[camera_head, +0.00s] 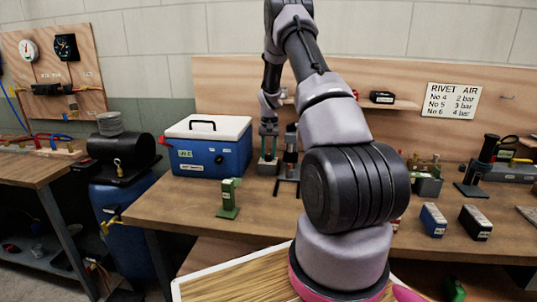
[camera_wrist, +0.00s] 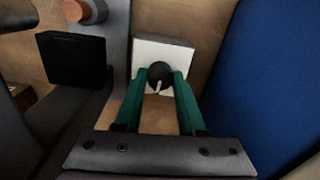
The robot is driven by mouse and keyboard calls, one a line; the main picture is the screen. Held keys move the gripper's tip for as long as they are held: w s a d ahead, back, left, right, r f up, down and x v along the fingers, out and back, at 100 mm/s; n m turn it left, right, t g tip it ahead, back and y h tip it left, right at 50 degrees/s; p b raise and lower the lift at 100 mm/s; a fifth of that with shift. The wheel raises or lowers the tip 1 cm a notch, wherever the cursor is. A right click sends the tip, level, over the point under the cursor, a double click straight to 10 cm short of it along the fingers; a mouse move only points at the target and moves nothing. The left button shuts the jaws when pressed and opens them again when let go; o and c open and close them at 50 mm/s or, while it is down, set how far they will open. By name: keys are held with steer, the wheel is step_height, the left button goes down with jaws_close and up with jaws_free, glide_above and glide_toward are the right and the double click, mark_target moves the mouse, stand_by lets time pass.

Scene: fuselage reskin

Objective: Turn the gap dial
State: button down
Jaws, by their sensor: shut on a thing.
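The gap dial (camera_wrist: 160,73) is a round black knob with a pale pointer line, mounted on the face of a white-grey box (camera_wrist: 172,48). My gripper (camera_wrist: 160,84) has two green fingers, one on each side of the knob, and is shut on it. The pale pointer leans slightly, close to upright in the wrist view. In the head view my gripper (camera_head: 268,152) is at the back of the bench, just right of the blue cooler (camera_head: 228,160). The dial cannot be made out there.
The cooler's blue wall (camera_wrist: 268,70) stands close on the right in the wrist view. A black block (camera_wrist: 72,60) and a copper-coloured cylinder (camera_wrist: 86,10) are on the left. A small green stand (camera_head: 229,198) is on the bench front. A rivet air sign (camera_head: 453,100) hangs behind.

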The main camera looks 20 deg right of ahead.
mark_target(269, 155)
steer(key=m, duration=0.5)
steer(key=shift+m, duration=0.4)
steer(key=shift+a+m, duration=0.1)
steer(key=shift+m, duration=2.5)
steer(key=c, duration=0.5)
jaws_free()
step_height(269, 155, up, 11)
steer(key=shift+s+f, duration=0.1)
